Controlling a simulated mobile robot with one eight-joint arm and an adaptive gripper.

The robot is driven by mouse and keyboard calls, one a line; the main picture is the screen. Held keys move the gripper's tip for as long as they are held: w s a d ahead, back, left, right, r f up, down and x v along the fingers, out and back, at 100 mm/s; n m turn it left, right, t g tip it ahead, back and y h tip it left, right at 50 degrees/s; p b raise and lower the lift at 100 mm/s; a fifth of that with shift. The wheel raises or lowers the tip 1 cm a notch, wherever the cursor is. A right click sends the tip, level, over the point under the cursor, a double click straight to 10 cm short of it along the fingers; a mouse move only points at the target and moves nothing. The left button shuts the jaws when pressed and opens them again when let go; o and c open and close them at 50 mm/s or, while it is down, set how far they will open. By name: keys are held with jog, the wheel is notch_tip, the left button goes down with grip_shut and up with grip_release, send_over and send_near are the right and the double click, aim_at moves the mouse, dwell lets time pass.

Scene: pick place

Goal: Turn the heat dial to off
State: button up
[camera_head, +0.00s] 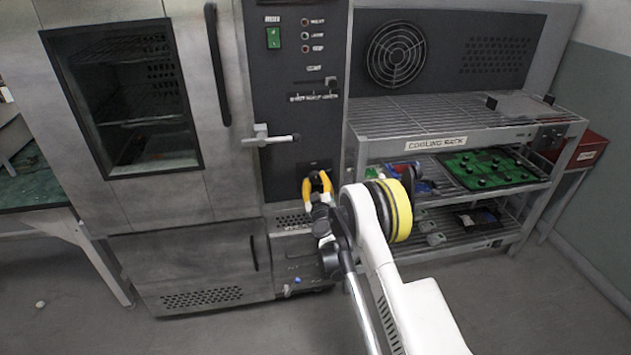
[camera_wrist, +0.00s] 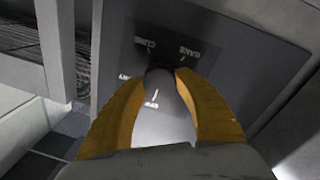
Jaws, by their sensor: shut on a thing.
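My gripper (camera_head: 317,184), with orange-yellow fingers, is at the lower part of the oven's dark control panel (camera_head: 290,95). In the wrist view my gripper (camera_wrist: 161,76) is shut on the dark round heat dial (camera_wrist: 160,83), one finger on each side. Small white labels surround the dial on its dark plate (camera_wrist: 215,62); some seem to read CURE, BAKE and DRY. A small white mark shows just below the dial. I cannot tell clearly where the dial points. In the head view the dial is hidden behind my fingers.
A lever handle (camera_head: 270,137) sticks out from the panel above my gripper. A green switch (camera_head: 273,38) is higher up. The oven door (camera_head: 130,95) is closed at left. A metal cooling rack (camera_head: 450,112) with a green board (camera_head: 490,168) stands close at right.

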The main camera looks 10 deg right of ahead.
dwell(0.3)
jog(key=o, duration=1.2)
jog(key=shift+a, duration=0.1)
jog(key=shift+s+a+f, duration=0.1)
jog(key=shift+s+a, duration=0.05)
jog(key=shift+s, duration=1.75)
jog(key=shift+s+a+f, duration=0.1)
jog(key=shift+s, duration=1.75)
